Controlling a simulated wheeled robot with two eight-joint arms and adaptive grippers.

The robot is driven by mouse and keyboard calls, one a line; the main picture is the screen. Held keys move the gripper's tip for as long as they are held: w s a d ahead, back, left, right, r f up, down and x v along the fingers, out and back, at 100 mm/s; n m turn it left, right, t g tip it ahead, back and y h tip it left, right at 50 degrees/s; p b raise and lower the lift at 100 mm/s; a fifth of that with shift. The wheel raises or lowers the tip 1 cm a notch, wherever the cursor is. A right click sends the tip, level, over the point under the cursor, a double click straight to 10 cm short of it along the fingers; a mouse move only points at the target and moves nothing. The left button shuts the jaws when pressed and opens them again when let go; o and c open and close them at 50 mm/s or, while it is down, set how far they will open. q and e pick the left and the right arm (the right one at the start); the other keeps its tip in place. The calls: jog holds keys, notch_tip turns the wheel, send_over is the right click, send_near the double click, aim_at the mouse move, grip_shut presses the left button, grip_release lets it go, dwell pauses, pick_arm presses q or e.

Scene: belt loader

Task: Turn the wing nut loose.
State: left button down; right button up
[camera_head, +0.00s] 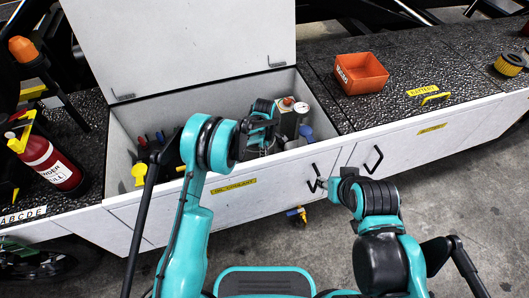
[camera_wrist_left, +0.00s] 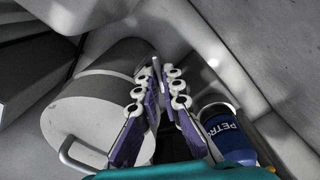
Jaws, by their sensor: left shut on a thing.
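My left gripper (camera_head: 262,128) reaches into the open white compartment. In the left wrist view its two purple-padded fingers (camera_wrist_left: 158,90) come close together at their tips beside a round grey canister (camera_wrist_left: 72,118) with a wire handle. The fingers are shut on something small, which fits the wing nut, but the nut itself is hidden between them. My right gripper (camera_head: 322,185) is outside, in front of the cabinet door near a black handle. Its fingers are too small to tell open from shut.
The compartment (camera_head: 122,150) has a raised white lid (camera_head: 185,45). A blue can (camera_wrist_left: 218,125) stands beside the canister. An orange bin (camera_head: 360,75) and a yellow filter (camera_head: 510,64) sit on the dark deck. A red extinguisher (camera_head: 45,160) stands at left.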

pick_arm(q)
jog(key=n, duration=0.7)
jog(key=shift+s, duration=0.15)
dwell(0.4)
jog(key=c, duration=1.7)
grip_release()
notch_tip(320, 180, up, 12)
